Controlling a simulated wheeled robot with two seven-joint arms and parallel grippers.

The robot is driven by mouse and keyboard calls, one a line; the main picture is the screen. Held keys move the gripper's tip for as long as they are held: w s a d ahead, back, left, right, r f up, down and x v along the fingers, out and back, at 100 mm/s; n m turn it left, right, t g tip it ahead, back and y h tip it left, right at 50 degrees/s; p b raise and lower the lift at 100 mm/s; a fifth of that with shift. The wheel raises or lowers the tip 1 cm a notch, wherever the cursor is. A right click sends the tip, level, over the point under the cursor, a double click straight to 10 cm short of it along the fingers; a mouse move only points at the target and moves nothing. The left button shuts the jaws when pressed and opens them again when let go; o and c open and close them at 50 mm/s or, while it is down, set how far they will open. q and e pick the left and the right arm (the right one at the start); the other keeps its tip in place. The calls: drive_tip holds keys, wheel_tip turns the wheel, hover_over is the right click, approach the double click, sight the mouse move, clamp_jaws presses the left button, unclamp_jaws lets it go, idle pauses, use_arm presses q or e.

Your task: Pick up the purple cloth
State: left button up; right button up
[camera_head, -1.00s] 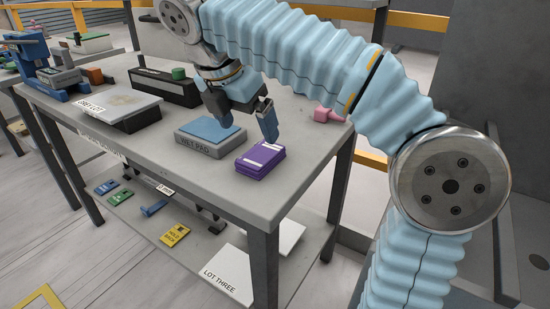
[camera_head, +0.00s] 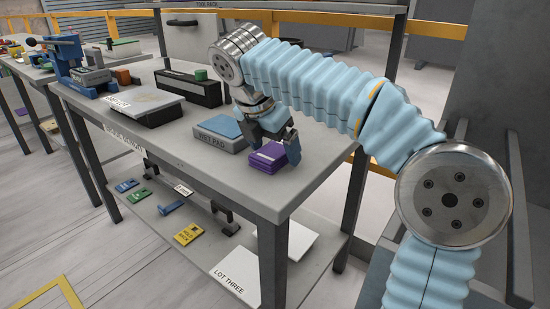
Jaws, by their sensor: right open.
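The purple cloth (camera_head: 266,160), a small folded stack with a pale marking on top, lies on the grey table (camera_head: 210,175) near its front right edge. My right gripper (camera_head: 272,143) points down at the cloth with its fingers apart. One finger shows at the right side of the cloth, in front of part of it; the other is behind it and partly hidden. I cannot tell whether either finger touches the cloth. My left gripper is out of view.
The grey wet pad block (camera_head: 222,143) with a blue top stands just left of the cloth. A black box (camera_head: 188,90) with a green knob and a grey slab (camera_head: 143,108) stand farther left. A lower shelf holds several small cards and a white sheet (camera_head: 240,280).

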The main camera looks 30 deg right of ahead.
sight(273, 149)
drive_tip(key=shift+f, duration=0.2)
drive_tip(key=shift+c, duration=0.2)
drive_tip(key=c, duration=1)
drive_tip(key=shift+w+r, duration=0.1)
wheel_tip(273, 149, up, 8)
drive_tip(key=p, duration=0.3)
drive_tip(key=shift+r, duration=1.1)
